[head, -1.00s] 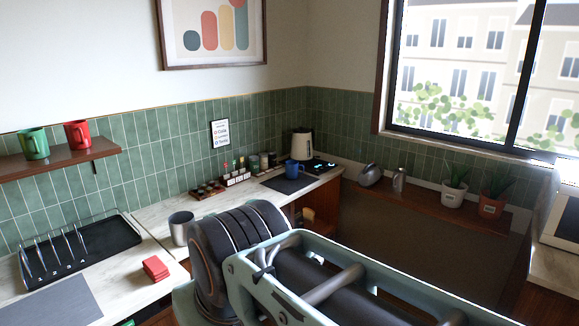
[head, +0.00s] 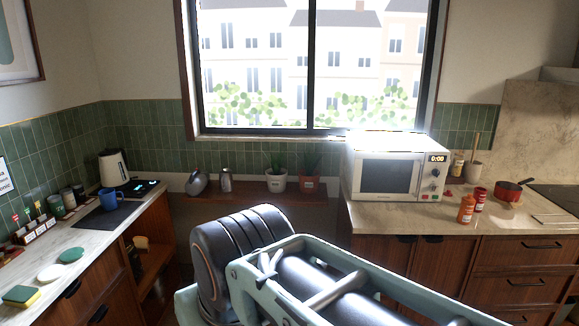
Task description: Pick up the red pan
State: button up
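The red pan (head: 508,192) sits on the right counter in the head view, right of the microwave and next to the dark cooktop. It is small and round with a dark handle pointing up to the right. My arm fills the lower middle of the view. My gripper itself is not visible. The pan stands apart from my arm, farther back and to the right.
A white microwave (head: 388,172) stands on the right counter (head: 392,215). An orange bottle (head: 466,209) and a red jar (head: 480,198) stand left of the pan. A cooktop (head: 557,196) lies to its right. The left counter holds a kettle (head: 113,168) and blue mug (head: 109,199).

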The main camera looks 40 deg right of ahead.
aim_at(505, 191)
jog(key=z, duration=2.65)
jog(key=i+l+z, duration=0.35)
jog(key=i, duration=0.15)
jog(key=i+z, duration=0.35)
jog(key=i, duration=0.2)
jog(key=i+l+z, duration=0.2)
jog(key=i, duration=0.95)
jog(key=i+u, duration=0.2)
jog(key=i, duration=0.35)
jog(key=i+l+u, duration=0.2)
jog(key=i, duration=0.35)
jog(key=i+l+u, duration=0.15)
jog(key=i+u, duration=0.15)
jog(key=i+l+u, duration=0.35)
jog(key=i+j, duration=0.05)
jog(key=i, duration=0.05)
